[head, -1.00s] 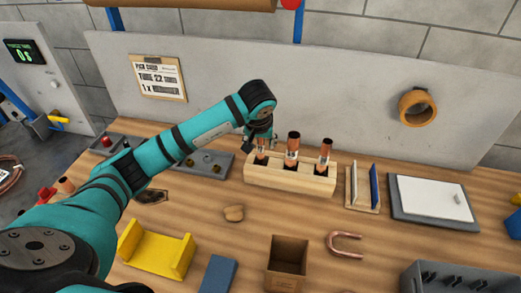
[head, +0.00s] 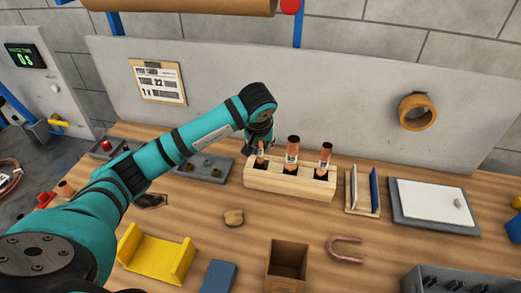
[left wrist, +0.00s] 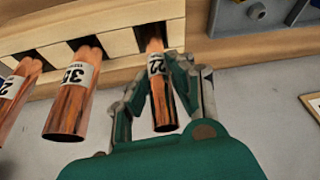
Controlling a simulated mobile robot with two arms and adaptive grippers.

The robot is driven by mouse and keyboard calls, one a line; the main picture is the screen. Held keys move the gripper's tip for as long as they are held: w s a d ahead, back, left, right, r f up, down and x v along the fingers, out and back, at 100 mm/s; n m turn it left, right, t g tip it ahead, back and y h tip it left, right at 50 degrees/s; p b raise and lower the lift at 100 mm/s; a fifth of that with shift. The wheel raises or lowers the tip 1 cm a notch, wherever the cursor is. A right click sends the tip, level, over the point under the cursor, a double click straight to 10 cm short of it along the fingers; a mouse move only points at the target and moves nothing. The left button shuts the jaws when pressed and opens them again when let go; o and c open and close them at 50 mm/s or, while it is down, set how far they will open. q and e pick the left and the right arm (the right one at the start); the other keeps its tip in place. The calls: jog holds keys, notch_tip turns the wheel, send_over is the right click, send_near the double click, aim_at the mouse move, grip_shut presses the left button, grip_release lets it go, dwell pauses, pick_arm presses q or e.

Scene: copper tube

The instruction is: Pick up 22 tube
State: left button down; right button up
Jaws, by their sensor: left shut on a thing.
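The copper tube marked 22 (left wrist: 160,108) stands in the left slot of the wooden rack (head: 288,184). Its lower end is in the slot, as far as the left wrist view shows. My left gripper (left wrist: 168,76) is shut on this tube, with one finger on each side of it. In the head view the gripper (head: 259,145) is small and partly hidden by its own wrist. A thicker tube marked 35 (left wrist: 72,102) stands in the middle slot, and another tube (head: 325,155) stands in the right slot. My right gripper is not in view.
A grey tray (head: 207,168) with fittings lies left of the rack. A stand with a blue panel (head: 374,189) and a grey-and-white board (head: 432,203) are to the right. In front are a yellow cradle (head: 152,259), an open brown box (head: 287,262) and a U-shaped tube (head: 345,247).

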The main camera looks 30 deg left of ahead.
pick_arm(q)
notch_tip(320, 180, up, 8)
jog(key=b, duration=0.2)
jog(key=shift+r+b, duration=0.1)
jog(key=shift+b, duration=0.2)
jog(key=shift+r, duration=0.75)
jog(key=shift+s, duration=0.1)
